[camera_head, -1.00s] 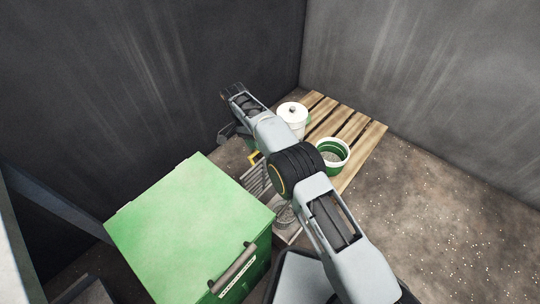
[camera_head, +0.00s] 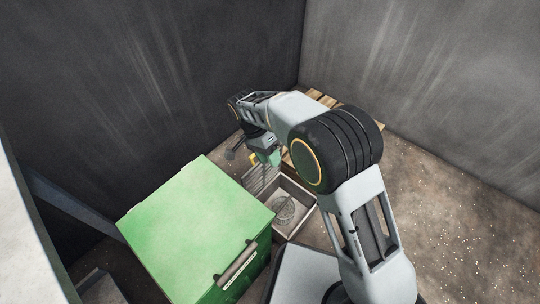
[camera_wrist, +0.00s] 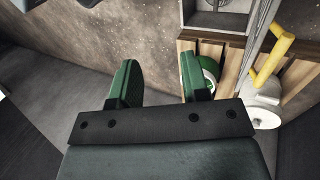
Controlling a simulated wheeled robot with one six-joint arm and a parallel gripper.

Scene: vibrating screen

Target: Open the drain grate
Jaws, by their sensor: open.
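The drain grate (camera_head: 261,178) is a slatted grey panel beside the green box, with a yellow handle (camera_head: 253,158) at its far end. A light-framed pit (camera_head: 307,201) with a round drain cover inside shows to its right. Whether the grate lies flat or stands tilted I cannot tell. In the wrist view the yellow handle (camera_wrist: 273,62) is at the right, beside a thin grey edge. My gripper (camera_wrist: 160,82) is open and empty, its green fingers apart, with the handle to their right and outside them. In the head view my gripper (camera_head: 267,157) is close to the handle.
A green box (camera_head: 195,228) with a bar handle stands left of the pit. In the wrist view, a wooden pallet (camera_wrist: 233,62) carries a green-and-white bucket (camera_wrist: 209,68) and a white lidded container (camera_wrist: 262,103). Dark walls enclose the corner; the floor at right (camera_head: 440,190) is open.

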